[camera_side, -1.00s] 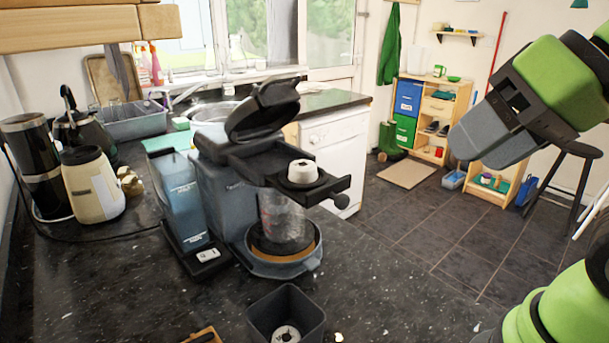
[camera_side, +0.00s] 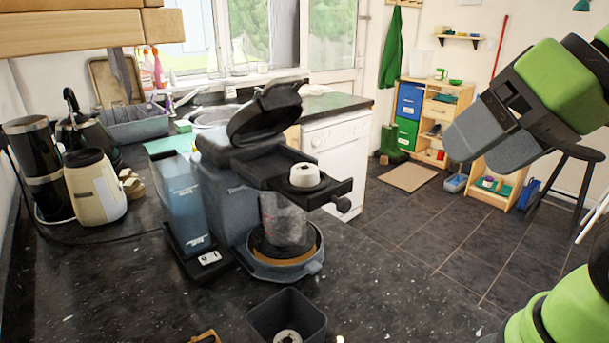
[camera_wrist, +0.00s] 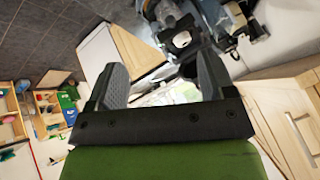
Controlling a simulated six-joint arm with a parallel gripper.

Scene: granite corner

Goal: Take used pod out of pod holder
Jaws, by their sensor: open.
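The used pod (camera_side: 304,174), white with a dark centre, sits upright in the black pod holder (camera_side: 325,190), which sticks out of the front of the coffee machine (camera_side: 222,180). The machine's lid (camera_side: 264,112) is raised. In the wrist view the pod (camera_wrist: 182,39) shows beyond and between my fingers. My gripper (camera_side: 462,150) is open and empty, up to the right of the machine and well apart from the pod. Its two grey fingers (camera_wrist: 162,82) stand wide apart in the wrist view.
A dark square bin (camera_side: 262,318) with a pod inside stands on the counter in front of the machine. A glass vessel (camera_side: 284,220) stands under the holder. The counter right of the bin is mostly clear.

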